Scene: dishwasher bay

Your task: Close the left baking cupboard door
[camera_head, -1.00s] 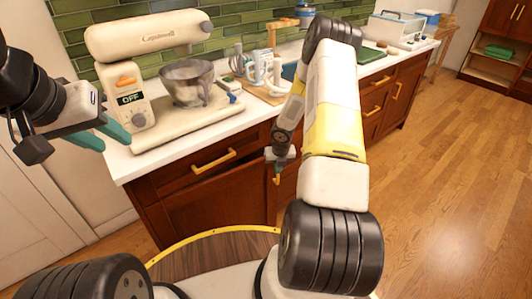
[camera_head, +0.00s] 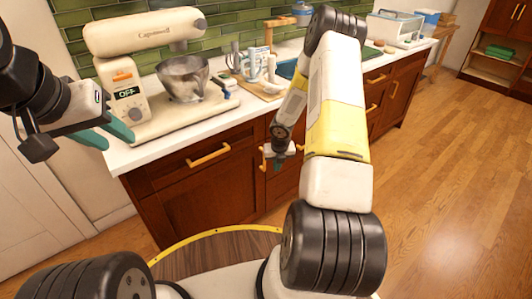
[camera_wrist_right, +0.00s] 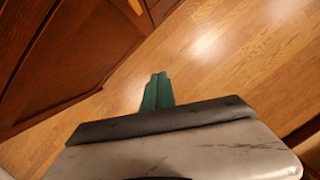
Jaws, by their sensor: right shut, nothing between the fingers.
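The left baking cupboard door (camera_head: 205,208) is a dark wood panel below the drawer under the mixer. Its upright brass handle (camera_head: 262,158) is at its right edge. The door looks flush or nearly flush with the cabinet front; a small gap cannot be ruled out. My right gripper (camera_head: 278,167) is shut and empty, pointing down just right of the handle and in front of the cabinet. Its teal fingers (camera_wrist_right: 157,92) are together in the right wrist view, over the floor, apart from the wood fronts. My left gripper (camera_head: 106,134) is open and empty, left of the mixer.
A cream stand mixer (camera_head: 150,75) with a steel bowl stands on the white counter (camera_head: 150,155). A drawer with a brass handle (camera_head: 208,155) is above the door. More cabinets (camera_head: 385,90) continue to the right. The wooden floor (camera_head: 450,180) at right is clear.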

